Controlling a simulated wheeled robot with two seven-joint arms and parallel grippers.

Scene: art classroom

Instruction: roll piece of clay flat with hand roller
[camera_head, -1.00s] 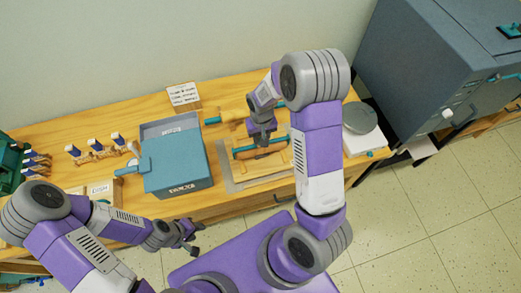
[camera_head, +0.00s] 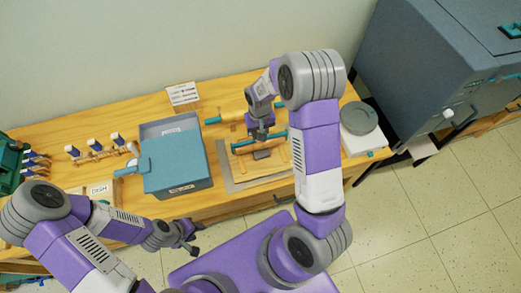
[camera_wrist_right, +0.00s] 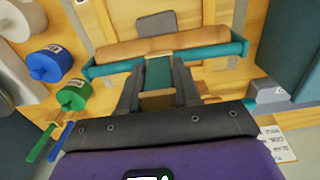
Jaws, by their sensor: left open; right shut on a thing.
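The clay (camera_head: 262,154) is a small grey-brown slab on a wooden board (camera_head: 240,172); it also shows in the wrist view (camera_wrist_right: 157,24) beyond the roller. The hand roller has a wooden cylinder (camera_wrist_right: 170,47) and a teal frame. My right gripper (camera_head: 258,136) is shut on its handle (camera_wrist_right: 157,74) and holds it at the wall side of the clay. I cannot tell if the roller touches the board. The gripper hides the roller's middle in the head view. My left gripper (camera_head: 188,240) is open and empty, in front of the table's front edge.
A teal-lidded box (camera_head: 176,162) stands left of the board. A rolling pin (camera_head: 228,117) lies behind my right gripper. A sign card (camera_head: 182,94) stands at the back. A round grey disc (camera_head: 360,117) and a large grey cabinet (camera_head: 430,80) are at right.

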